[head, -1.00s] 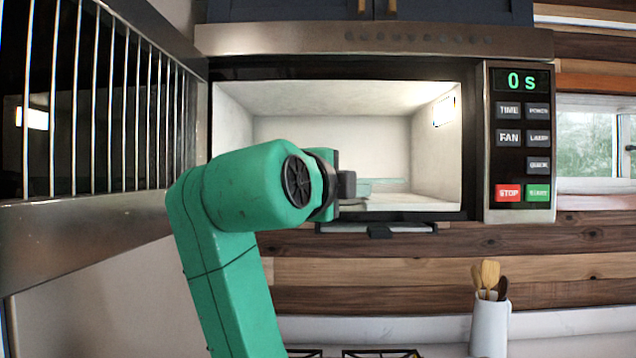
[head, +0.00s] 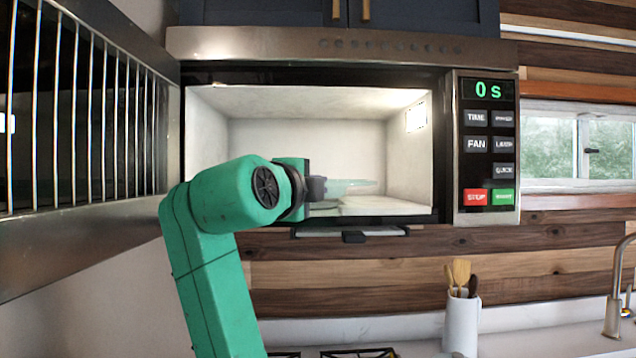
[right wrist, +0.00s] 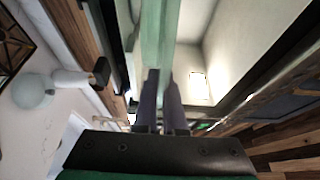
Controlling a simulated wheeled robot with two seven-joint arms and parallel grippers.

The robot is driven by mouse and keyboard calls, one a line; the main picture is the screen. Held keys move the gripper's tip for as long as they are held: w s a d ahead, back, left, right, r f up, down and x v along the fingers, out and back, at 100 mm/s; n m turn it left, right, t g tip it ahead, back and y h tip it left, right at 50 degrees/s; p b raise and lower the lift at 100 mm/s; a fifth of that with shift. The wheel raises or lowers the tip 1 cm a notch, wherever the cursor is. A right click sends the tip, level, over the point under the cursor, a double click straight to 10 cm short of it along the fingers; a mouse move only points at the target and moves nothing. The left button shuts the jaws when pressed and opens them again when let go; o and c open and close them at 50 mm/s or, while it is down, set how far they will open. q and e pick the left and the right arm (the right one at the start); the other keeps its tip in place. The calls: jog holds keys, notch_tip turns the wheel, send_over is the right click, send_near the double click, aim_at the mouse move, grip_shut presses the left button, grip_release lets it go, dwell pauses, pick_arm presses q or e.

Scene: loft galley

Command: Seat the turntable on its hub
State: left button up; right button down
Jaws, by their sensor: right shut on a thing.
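The turntable is a pale green glass plate (head: 352,187), seen nearly edge-on inside the lit microwave cavity (head: 305,135) in the head view. My right gripper (head: 318,188) is shut on its left edge, and the plate reaches rightward from the fingers, apparently a little above the cavity floor. In the right wrist view the same plate (right wrist: 158,35) runs away from the two dark fingers (right wrist: 160,100), which are closed on it. The hub cannot be made out. My left gripper is in neither view.
The open microwave door (head: 85,130) with its bars stands at the left. The control panel (head: 488,145) reads 0 s at the right. The cavity's right side is clear. A utensil crock (head: 462,322) stands on the counter below.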

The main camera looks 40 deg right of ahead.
jog(key=shift+w+d+r, duration=0.15)
jog(key=shift+w+d, duration=0.15)
jog(key=shift+w, duration=0.1)
jog(key=w+d+p, duration=0.1)
jog(key=w, duration=0.1)
jog(key=w+d+p, duration=0.1)
jog(key=w+d, duration=0.1)
jog(key=shift+w+d+p, duration=0.15)
jog(key=shift+w+p, duration=0.1)
jog(key=shift+p, duration=0.05)
jog(key=w+d+p, duration=0.1)
jog(key=w, duration=0.1)
jog(key=w+d+p, duration=0.4)
jog(key=w, duration=0.1)
jog(key=shift+d, duration=0.15)
jog(key=shift+f+b, duration=0.6)
jog(key=shift+f, duration=0.25)
pick_arm(q)
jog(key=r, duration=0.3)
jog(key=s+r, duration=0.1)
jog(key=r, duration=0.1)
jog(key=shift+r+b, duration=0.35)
jog(key=shift+b, duration=0.05)
pick_arm(e)
jog(key=shift+f, duration=0.4)
jog(key=shift+r, duration=0.15)
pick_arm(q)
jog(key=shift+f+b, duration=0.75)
pick_arm(e)
jog(key=shift+f, duration=0.7)
